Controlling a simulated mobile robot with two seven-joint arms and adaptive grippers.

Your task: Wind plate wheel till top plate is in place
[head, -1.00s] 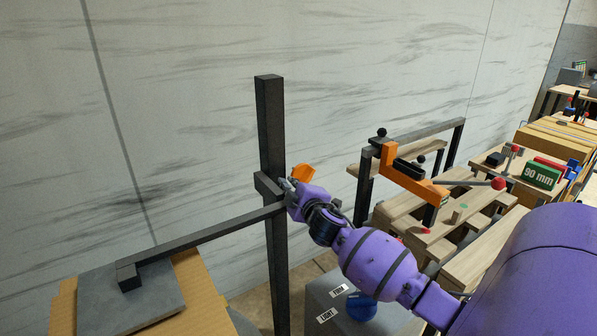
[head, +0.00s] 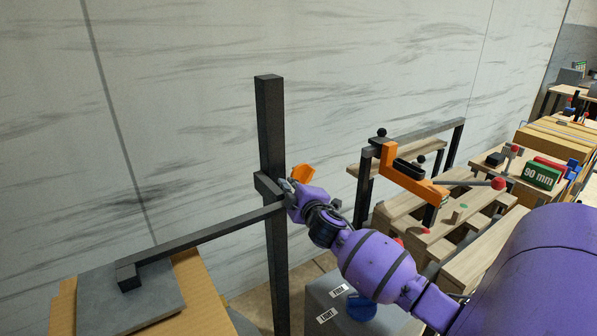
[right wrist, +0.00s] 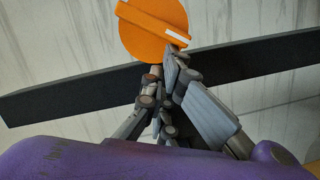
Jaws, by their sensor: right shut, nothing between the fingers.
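The orange plate wheel (head: 303,173) sits on the dark upright post (head: 270,120), partly hidden by my right gripper. In the right wrist view it is a round orange disc (right wrist: 150,38) with a raised bar and a white mark. My right gripper (right wrist: 168,62) is shut and empty, its fingertips close to the wheel's lower edge; I cannot tell if they touch. In the head view the gripper (head: 285,187) is at the post's sliding collar. A dark arm runs left from the post to the grey top plate (head: 150,307), which lies over a cardboard-coloured stack. My left gripper is out of view.
A grey box (head: 320,290) labelled FIRM and LIGHT, with a blue knob (head: 359,310), stands below my right arm. Wooden benches with an orange-armed fixture (head: 420,187) and a green "90 mm" block (head: 540,176) are at right. A pale wall is behind.

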